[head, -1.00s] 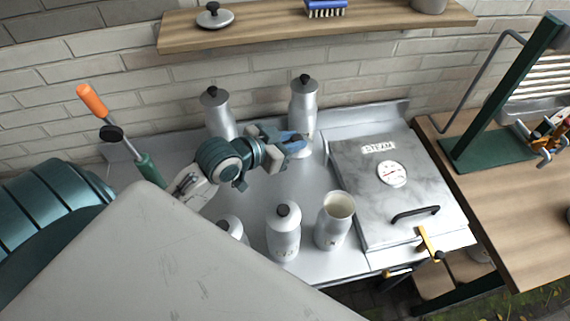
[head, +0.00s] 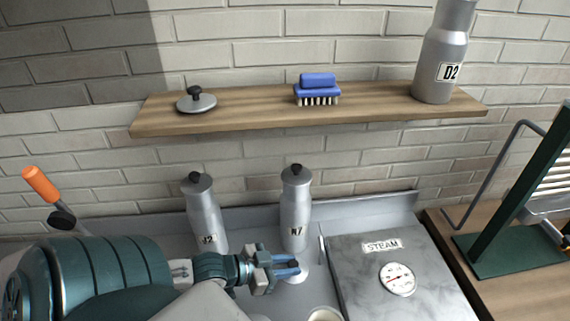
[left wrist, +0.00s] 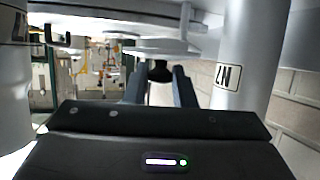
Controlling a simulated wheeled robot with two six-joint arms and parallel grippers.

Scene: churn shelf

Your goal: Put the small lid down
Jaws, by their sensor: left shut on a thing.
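My left gripper (head: 286,268) is shut on the small lid (head: 298,279), a pale disc with a dark knob. It is just in front of the churn marked N7, low over the steel worktop. In the left wrist view, which is upside down, the knob (left wrist: 160,71) sits between the two fingers (left wrist: 159,88). The disc (left wrist: 160,47) lies close to the steel surface; I cannot tell whether it touches. My right gripper is not in view.
Capped churns N7 (head: 296,215) and J2 (head: 205,222) stand behind the gripper. The steam box (head: 365,275) is to its right. An open churn (head: 325,314) shows at the bottom edge. The wall shelf (head: 245,112) holds another lid (head: 196,100), a blue brush (head: 317,92) and churn D2 (head: 440,60).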

